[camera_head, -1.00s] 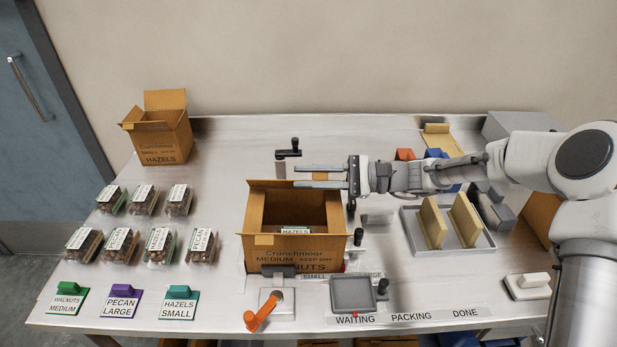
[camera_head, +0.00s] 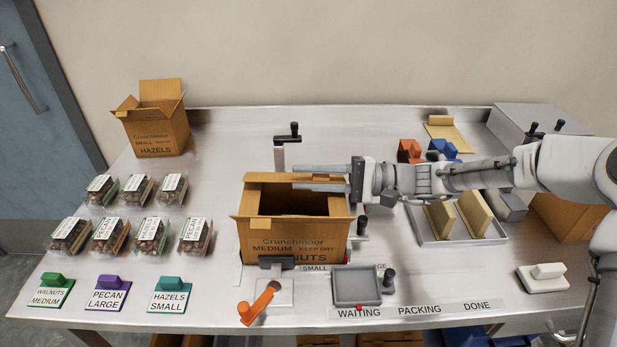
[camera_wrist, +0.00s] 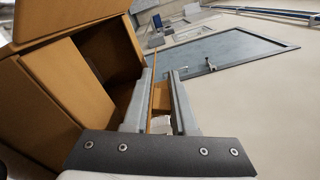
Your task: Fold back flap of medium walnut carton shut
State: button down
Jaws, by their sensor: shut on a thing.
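The medium walnut carton (camera_head: 295,240) stands open at the front middle of the bench, its dark opening facing up. My gripper (camera_head: 296,182) reaches in from the right at the carton's back edge, its fingers level and pointing left. It is shut on the back flap (camera_head: 268,178), which shows as a narrow strip along the back rim. In the wrist view, the flap's thin brown edge (camera_wrist: 153,85) lies between the two grey fingers (camera_wrist: 163,76), with the carton's open inside (camera_wrist: 105,50) to the left. The fingers hide part of the flap, and its exact tilt is hard to tell.
An open hazels carton (camera_head: 158,130) stands at the back left. Several clamshell trays (camera_head: 118,232) lie at left behind label blocks (camera_head: 107,293). An orange-handled clamp (camera_head: 260,303) and a grey pad (camera_head: 355,287) are close in front. A tray with tan blocks (camera_head: 458,240) stands right.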

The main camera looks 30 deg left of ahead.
dwell(0.3)
jog(key=c, duration=0.8)
grip_release()
jog(key=shift+o, duration=0.2)
jog(key=shift+r, duration=0.15)
